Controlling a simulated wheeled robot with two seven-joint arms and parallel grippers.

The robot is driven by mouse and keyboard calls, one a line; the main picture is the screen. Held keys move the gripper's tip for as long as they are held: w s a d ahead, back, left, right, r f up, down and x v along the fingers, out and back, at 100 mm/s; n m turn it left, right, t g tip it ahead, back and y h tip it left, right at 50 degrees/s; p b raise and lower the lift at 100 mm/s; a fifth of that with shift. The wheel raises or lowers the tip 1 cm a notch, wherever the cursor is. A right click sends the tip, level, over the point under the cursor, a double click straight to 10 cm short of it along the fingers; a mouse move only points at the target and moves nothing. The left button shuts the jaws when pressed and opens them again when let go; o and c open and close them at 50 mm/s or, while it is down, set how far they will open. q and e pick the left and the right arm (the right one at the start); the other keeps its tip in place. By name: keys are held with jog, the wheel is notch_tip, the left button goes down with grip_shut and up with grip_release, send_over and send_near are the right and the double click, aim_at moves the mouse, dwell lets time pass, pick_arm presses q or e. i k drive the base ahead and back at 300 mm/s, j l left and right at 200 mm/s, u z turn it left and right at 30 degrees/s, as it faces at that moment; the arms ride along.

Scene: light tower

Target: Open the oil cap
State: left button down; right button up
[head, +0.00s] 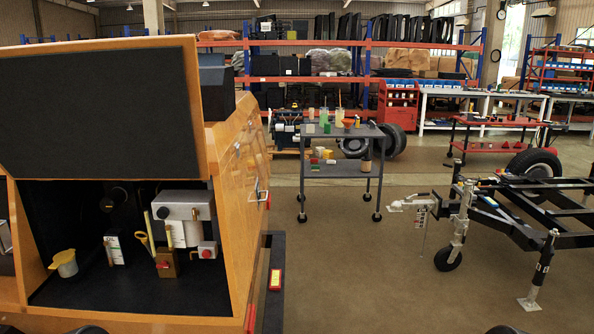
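The orange light tower cabinet (232,165) stands at the left with its dark-lined hatch (95,115) raised. In its open bay, a pale container with a yellow cap (64,257) sits at the left. A grey-topped engine block (183,205) stands at the right of the bay, with a yellow looped handle (145,242) beside it. A brown block with a red part (166,264) and a small box with a red knob (207,252) sit low in front. I cannot tell for sure which part is the oil cap. Neither gripper is in view.
A grey wheeled cart (345,172) with tools and small boxes stands beyond the cabinet. A black trailer frame (520,205) stands at the right. Loaded shelves (310,80) line the back. The floor (370,270) between cabinet and trailer is clear.

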aim_at(66, 256)
jog(key=u, duration=1.4)
